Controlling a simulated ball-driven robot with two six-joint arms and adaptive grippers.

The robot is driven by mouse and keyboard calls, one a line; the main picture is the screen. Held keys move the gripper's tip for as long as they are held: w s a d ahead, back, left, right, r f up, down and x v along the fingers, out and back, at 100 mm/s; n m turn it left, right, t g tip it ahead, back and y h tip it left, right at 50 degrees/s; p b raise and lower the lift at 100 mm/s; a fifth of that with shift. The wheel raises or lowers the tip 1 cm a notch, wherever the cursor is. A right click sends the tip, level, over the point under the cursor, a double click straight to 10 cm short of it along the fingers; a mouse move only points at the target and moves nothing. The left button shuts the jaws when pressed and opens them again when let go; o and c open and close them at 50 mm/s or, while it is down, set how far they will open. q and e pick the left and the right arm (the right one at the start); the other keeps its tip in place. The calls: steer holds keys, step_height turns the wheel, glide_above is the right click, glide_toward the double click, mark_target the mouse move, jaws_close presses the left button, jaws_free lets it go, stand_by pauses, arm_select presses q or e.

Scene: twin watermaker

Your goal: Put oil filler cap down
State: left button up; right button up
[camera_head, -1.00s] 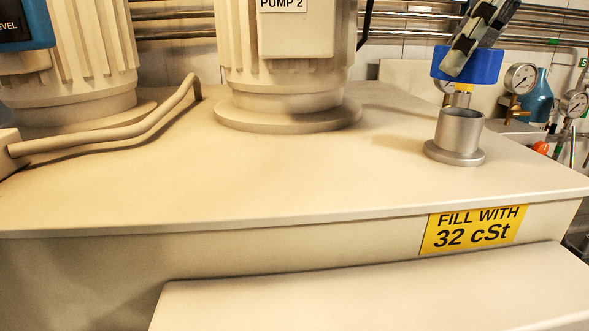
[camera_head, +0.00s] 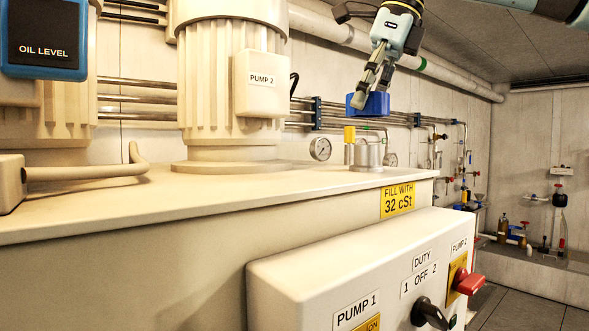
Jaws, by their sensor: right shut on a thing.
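The oil filler cap (camera_head: 375,103) is blue. It is held in the air above the filler neck (camera_head: 368,154), a short grey metal cylinder on the tank top. My right gripper (camera_head: 361,95) reaches down from the top right and is shut on the cap's left side. A yellow piece (camera_head: 349,135) with a thin rod below shows under the cap, just left of the neck; I cannot tell whether the rod touches it. My left gripper is not in view.
The tank top (camera_head: 110,197) has free room left of the neck. The Pump 2 motor (camera_head: 230,90) stands on it. A control box (camera_head: 330,265) with knobs juts out in front. A gauge (camera_head: 320,149) and pipes are behind.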

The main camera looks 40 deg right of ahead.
mark_target(301, 177)
steer(key=w+a+f+p, duration=0.1)
steer(key=a, duration=0.1)
steer(key=w+a+f+p, duration=0.3)
steer(key=w+a+f, duration=0.1)
steer(key=shift+w+a+p, duration=0.25)
steer(key=shift+a+p, duration=0.05)
steer(key=shift+p, duration=0.05)
steer(key=shift+w+a+f, duration=0.1)
steer(key=shift+w+a, duration=0.05)
steer(key=shift+w, duration=0.05)
step_height(301, 177, down, 4)
steer(key=shift+r+p, duration=0.1)
steer(key=shift+p, duration=0.4)
steer(key=shift+f, duration=0.2)
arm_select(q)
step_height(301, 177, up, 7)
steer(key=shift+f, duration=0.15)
arm_select(e)
steer(key=shift+f+b, duration=0.2)
steer(key=shift+b, duration=0.25)
steer(key=o, duration=1.2)
steer(key=shift+a, duration=0.1)
steer(key=shift+c, duration=0.2)
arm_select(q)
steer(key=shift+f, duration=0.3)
arm_select(e)
steer(key=shift+o, duration=1.3)
